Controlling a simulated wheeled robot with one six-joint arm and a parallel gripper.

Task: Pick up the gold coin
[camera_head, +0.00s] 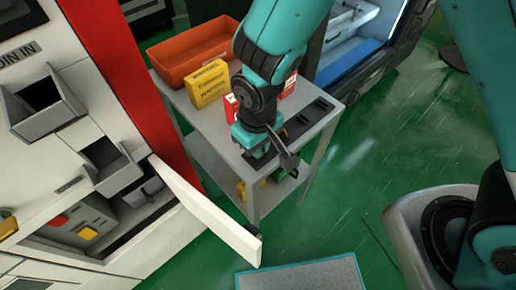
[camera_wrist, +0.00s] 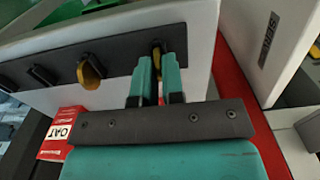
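A dark coin strip with slots (camera_wrist: 118,62) lies on the white table top. In the wrist view one gold coin (camera_wrist: 90,73) stands in a middle slot, clear of my fingers. A second gold coin (camera_wrist: 157,58) shows as a narrow strip at the slot by my fingertips. My gripper (camera_wrist: 157,65) has its two teal fingers close together, one on each side of this coin. Whether they press on it cannot be told. In the head view my gripper (camera_head: 262,152) is low over the near end of the strip (camera_head: 308,117) and hides the coins.
An orange bin (camera_head: 190,58), a yellow box (camera_head: 207,83) and red-and-white boxes (camera_head: 288,86) stand on the table (camera_head: 190,112). The red and white vending machine (camera_head: 110,65) is to the left, its flap (camera_head: 205,210) jutting out.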

